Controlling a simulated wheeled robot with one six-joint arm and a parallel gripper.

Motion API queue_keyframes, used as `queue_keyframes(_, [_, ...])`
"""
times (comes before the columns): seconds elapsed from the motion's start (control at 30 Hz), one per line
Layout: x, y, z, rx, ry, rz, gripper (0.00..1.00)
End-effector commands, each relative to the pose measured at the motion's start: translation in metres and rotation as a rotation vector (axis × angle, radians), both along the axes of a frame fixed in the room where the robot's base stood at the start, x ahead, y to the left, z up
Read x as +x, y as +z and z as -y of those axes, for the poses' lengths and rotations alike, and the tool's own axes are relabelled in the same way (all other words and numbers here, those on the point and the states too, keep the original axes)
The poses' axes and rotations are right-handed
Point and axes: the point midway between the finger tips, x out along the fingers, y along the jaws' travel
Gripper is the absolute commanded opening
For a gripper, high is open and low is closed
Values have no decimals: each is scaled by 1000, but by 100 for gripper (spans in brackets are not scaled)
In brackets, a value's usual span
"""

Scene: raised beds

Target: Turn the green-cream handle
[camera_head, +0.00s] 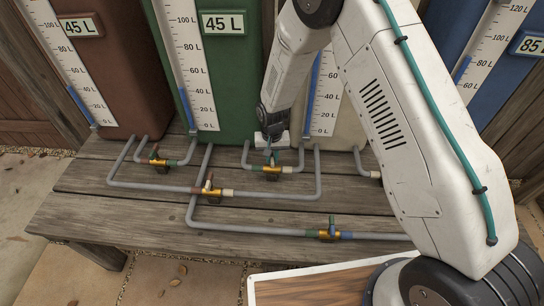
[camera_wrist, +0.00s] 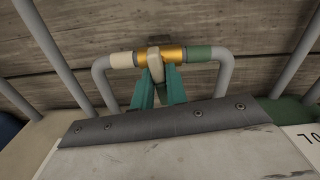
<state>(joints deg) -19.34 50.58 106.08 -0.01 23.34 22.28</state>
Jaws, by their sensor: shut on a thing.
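The green-cream valve (camera_head: 271,169) is a brass body on a grey pipe in front of the green and cream tanks, with a green band on its left and a cream band on its right. In the wrist view the brass valve body (camera_wrist: 173,54) sits between the cream band (camera_wrist: 121,60) and the green band (camera_wrist: 199,53). Its short, pale handle (camera_wrist: 155,62) points toward my gripper. My gripper (camera_wrist: 158,84) has its teal fingers on either side of this handle, shut on it. In the head view my gripper (camera_head: 270,152) reaches down onto the valve, and the handle is mostly hidden.
A red-brown tank (camera_head: 120,50), a green tank (camera_head: 232,80), a cream tank (camera_head: 345,115) partly behind my arm, and a blue tank (camera_head: 500,85) stand along the back. Other valves (camera_head: 158,161), (camera_head: 211,192), (camera_head: 330,234) sit on pipes over the wooden bench (camera_head: 90,205).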

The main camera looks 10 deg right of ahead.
Motion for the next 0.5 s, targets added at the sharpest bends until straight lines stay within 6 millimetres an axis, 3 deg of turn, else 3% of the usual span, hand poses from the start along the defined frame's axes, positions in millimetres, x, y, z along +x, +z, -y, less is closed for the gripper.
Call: queue_keyframes(0.5, [0,0,0,0,471,0,0])
